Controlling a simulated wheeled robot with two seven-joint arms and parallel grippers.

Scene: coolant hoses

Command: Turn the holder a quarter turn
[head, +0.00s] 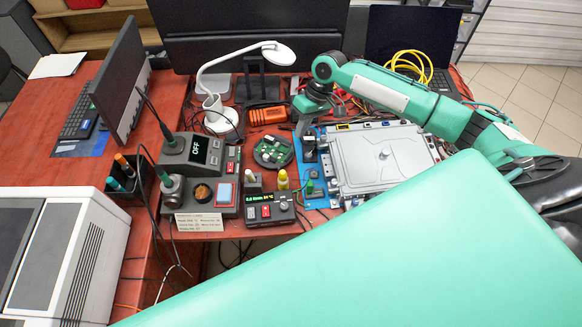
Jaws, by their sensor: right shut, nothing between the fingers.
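A round dark holder (272,152) carrying a green board with small pale parts lies on the red bench near the middle of the head view; I take this to be the task's holder. My right arm reaches in from the right and bends down at its wrist. My right gripper (304,122) points down to the upper right of the holder, near the left edge of a blue mat. It is shut and empty, and appears apart from the holder. Its fingertips are small and partly hidden against the clutter. My left gripper is not in view.
A silver plate unit (382,160) lies on the blue mat (318,203) right of the holder. A soldering station (190,153) and a small display box (268,211) stand left and in front. An orange tool (268,115) and a white lamp (217,110) are behind.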

